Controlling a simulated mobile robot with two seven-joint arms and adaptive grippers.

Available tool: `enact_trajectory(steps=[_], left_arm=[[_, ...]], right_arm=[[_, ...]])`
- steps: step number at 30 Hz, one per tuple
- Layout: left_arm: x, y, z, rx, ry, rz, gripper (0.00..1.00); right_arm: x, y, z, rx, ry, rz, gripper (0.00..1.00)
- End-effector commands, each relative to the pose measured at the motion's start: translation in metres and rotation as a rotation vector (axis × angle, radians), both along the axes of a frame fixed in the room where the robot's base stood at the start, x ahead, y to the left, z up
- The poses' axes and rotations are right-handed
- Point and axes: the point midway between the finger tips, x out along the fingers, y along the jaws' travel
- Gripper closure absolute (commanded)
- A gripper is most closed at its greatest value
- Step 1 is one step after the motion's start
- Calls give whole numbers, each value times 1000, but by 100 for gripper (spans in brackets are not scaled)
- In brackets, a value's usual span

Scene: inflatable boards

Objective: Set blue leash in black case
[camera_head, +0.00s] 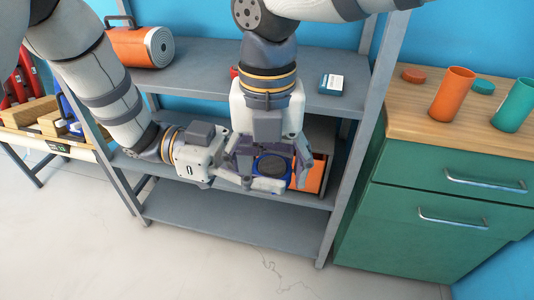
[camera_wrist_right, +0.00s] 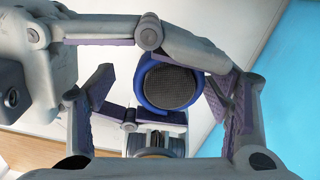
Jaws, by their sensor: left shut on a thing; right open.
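A round blue-rimmed thing with a dark, mesh-like face, apparently the blue leash (camera_head: 273,167), is between my two grippers in the head view. It also shows in the right wrist view (camera_wrist_right: 170,87). My left gripper (camera_head: 256,178) comes in from the left and is shut on it. My right gripper (camera_head: 271,163) points down from above, open, with its fingers on either side of the leash. Whether these fingers touch it I cannot tell. I cannot make out a black case; my grippers hide part of the middle shelf.
A grey shelf rack (camera_head: 205,92) stands behind my arms. It bears an orange roll (camera_head: 139,48), a small dark box (camera_head: 331,84) and an orange-fronted thing (camera_head: 319,174). A green cabinet (camera_head: 440,205) with cups stands right. The bottom shelf (camera_head: 230,218) looks bare.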

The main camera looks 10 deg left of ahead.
Motion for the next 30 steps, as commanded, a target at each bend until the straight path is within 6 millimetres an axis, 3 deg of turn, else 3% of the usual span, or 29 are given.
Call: enact_trajectory(steps=[3, 10, 13, 14, 16, 17, 26, 30], left_arm=[[0, 0, 0, 0, -1, 0, 82], [0, -1, 1, -2, -1, -2, 82], [-1, -1, 1, -4, -2, -4, 82], [-1, -2, 1, -4, -2, -4, 48], [-1, -1, 1, -4, -2, -4, 32], [-1, -1, 1, -4, -2, -3, 29], [0, 1, 0, -1, -1, 0, 29], [2, 22, 1, -1, -3, 4, 29]], right_arm=[[0, 0, 0, 0, 0, 0, 28], [0, 1, 1, 3, 1, 0, 80], [-1, 2, 1, 6, 0, 2, 80], [0, 3, 1, 7, -1, 2, 80], [0, 2, 1, 7, -1, 2, 81], [0, 2, 1, 6, -1, 2, 81], [0, 1, 1, 2, -1, 0, 81], [0, 0, 1, 1, 0, 0, 81]])
